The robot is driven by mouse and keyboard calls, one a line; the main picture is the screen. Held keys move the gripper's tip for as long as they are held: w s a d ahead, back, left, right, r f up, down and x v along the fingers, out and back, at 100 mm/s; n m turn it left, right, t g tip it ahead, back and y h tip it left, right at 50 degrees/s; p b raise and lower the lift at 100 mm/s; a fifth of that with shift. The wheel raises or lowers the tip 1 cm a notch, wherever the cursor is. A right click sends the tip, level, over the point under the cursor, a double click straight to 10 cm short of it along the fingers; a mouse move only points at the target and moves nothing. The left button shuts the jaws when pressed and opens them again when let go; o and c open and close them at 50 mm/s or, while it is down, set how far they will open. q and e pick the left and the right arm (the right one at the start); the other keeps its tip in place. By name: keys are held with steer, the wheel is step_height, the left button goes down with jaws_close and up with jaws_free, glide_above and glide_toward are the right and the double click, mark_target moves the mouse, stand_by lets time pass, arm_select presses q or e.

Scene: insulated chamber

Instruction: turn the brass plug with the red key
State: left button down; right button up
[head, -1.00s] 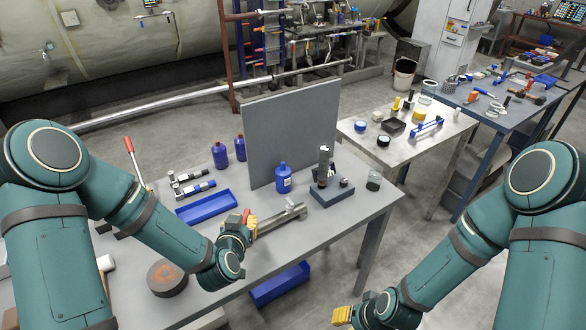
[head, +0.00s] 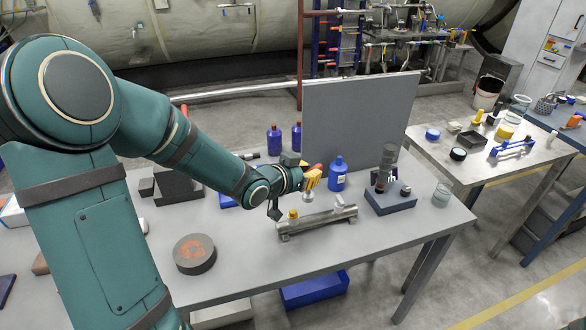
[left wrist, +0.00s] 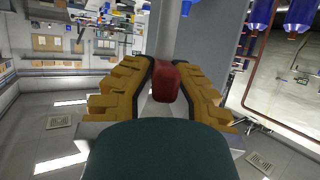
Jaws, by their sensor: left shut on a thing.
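The brass plug (head: 293,214) sits upright on top of a grey metal pipe-like body (head: 318,222) lying on the grey bench. My left gripper (head: 314,179), with yellow fingers, is above and behind this body, to the right of the plug and apart from it. It is shut on the red key (head: 318,167), mostly hidden by the fingers in the head view. In the left wrist view the red key (left wrist: 166,82) shows between the two yellow fingers (left wrist: 165,88). My right gripper is not in view.
A grey upright panel (head: 360,110) and a blue bottle (head: 338,174) stand just behind my left gripper. A round dark disc (head: 194,253) lies at the left front.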

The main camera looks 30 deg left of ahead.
arm_select(q)
steer(key=a, duration=0.1)
steer(key=s+a+r, duration=0.1)
steer(key=a+r, duration=0.1)
steer(key=shift+s+a, duration=0.25)
steer(key=shift+s, duration=0.05)
step_height(320, 180, down, 6)
steer(key=b, duration=0.5)
steer(key=shift+f, duration=0.2)
stand_by(0.8)
steer(key=shift+f, duration=0.35)
steer(key=shift+f, duration=0.7)
stand_by(1.9)
stand_by(0.3)
steer(key=c, duration=1.1)
jaws_free()
